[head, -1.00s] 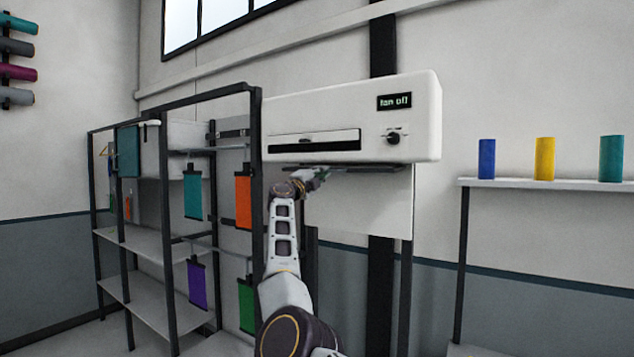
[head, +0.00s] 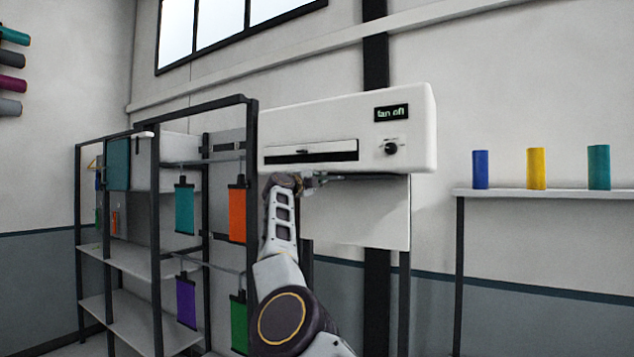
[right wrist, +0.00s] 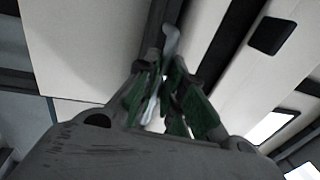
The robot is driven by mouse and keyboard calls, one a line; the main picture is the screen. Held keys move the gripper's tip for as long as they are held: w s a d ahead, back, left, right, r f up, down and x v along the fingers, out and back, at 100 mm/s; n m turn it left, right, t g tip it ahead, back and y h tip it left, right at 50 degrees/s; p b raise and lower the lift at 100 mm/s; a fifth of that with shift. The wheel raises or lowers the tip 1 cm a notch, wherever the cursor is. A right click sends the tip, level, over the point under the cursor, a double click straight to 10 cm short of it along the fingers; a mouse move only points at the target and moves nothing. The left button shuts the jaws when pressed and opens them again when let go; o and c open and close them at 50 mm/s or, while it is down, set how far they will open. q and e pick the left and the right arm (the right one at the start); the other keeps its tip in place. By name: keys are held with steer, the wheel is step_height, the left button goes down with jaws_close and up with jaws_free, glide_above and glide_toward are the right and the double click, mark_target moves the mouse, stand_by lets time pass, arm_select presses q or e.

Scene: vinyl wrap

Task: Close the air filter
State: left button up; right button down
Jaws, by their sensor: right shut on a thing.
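The air filter unit (head: 345,120) is a white box high on the wall, with a small "fan off" display, a black knob and a long dark slot in its front. A thin dark flap (head: 375,177) lies close along its underside. My right gripper (head: 312,182) is at the unit's lower left underside. In the right wrist view its green-padded fingers (right wrist: 162,98) are closed around a slim light grey piece (right wrist: 170,42), which looks like a handle. The fingers and my arm hide part of the flap's left end. My left gripper is not in view.
A dark-framed rack (head: 165,220) with hanging coloured sheets stands close to the left of my right arm. A white panel (head: 375,215) is below the unit. At right, a shelf (head: 540,193) holds blue, yellow and teal rolls.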

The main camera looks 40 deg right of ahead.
steer(key=shift+s+r, duration=0.15)
steer(key=shift+r, duration=0.45)
steer(key=shift+s+r, duration=0.15)
steer(key=shift+r, duration=0.45)
steer(key=c, duration=1.8)
jaws_free()
steer(key=shift+w+a, duration=0.1)
steer(key=shift+f, duration=0.15)
steer(key=v, duration=0.8)
steer(key=f+v, duration=0.1)
steer(key=v, duration=0.3)
steer(key=shift+w, duration=0.15)
